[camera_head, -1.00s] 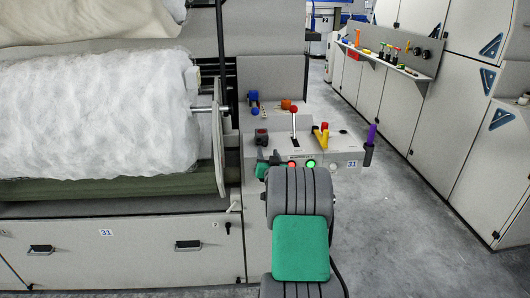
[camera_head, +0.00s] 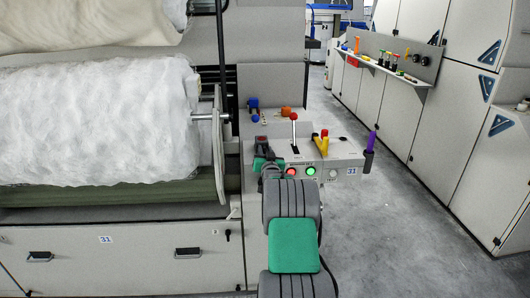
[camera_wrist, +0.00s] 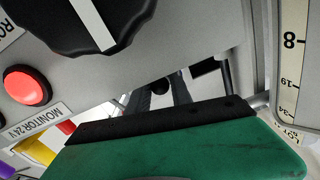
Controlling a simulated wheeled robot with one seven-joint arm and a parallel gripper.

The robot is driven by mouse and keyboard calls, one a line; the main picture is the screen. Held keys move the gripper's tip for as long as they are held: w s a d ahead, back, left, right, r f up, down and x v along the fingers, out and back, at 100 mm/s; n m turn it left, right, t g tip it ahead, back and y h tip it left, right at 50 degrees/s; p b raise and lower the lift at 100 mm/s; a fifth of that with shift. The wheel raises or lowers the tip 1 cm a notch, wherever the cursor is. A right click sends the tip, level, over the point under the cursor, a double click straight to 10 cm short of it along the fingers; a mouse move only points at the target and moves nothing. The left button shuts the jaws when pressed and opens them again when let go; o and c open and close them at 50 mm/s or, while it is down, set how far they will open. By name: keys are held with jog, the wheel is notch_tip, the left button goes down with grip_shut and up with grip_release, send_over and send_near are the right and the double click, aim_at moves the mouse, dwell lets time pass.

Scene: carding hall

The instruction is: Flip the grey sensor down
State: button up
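I cannot pick out the grey sensor with certainty in either view. My gripper (camera_head: 262,163) is at the left front of the control console, low beside a dark knob (camera_head: 262,142), and is partly hidden behind my arm in the head view. In the wrist view my gripper (camera_wrist: 163,95) shows two dark fingers beyond its green and black body, with a gap between them. A small dark round part (camera_wrist: 160,87) shows in or behind that gap. I see nothing clearly held.
The console (camera_head: 345,158) carries a red-knobbed lever (camera_head: 293,130), a yellow handle (camera_head: 321,145) and lit red and green buttons. A big black dial (camera_wrist: 85,20) and red button (camera_wrist: 27,85) are close in the wrist view. A fibre roll (camera_head: 95,120) stands left; the floor (camera_head: 385,220) is clear right.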

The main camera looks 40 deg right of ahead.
aim_at(250, 158)
grip_shut()
jog(key=shift+f+b, duration=0.1)
jog(key=shift+b, duration=0.4)
jog(key=n+b, duration=0.2)
jog(key=b, duration=0.1)
jog(key=a+n+b, duration=0.1)
jog(key=shift+w+r+n+b, duration=0.25)
jog(key=shift+w+n+b, duration=0.05)
jog(key=shift+n+b, duration=0.1)
jog(key=n+b, duration=0.3)
jog(key=w+a+r+n+b, duration=0.1)
jog(key=shift+b, duration=0.3)
jog(key=n+b, duration=0.1)
jog(key=n, duration=0.1)
jog(key=a+n+b, duration=0.1)
jog(key=w+n+b, duration=0.1)
jog(key=n, duration=0.1)
jog(key=shift+a+n+b, duration=0.3)
jog(key=shift+a, duration=0.1)
jog(key=shift+w+a+f+n+g+b, duration=0.15)
jog(key=shift+a+n+b, duration=0.1)
jog(key=shift+n, duration=0.4)
jog(key=shift+w+a+n+g+b, duration=0.1)
jog(key=shift+n+b, duration=0.2)
jog(key=shift+n, duration=0.4)
jog(key=shift+w+a+f+n+g+b, duration=0.15)
jog(key=shift+a+n+b, duration=0.1)
jog(key=shift+n, duration=0.4)
jog(key=shift+r, duration=0.1)
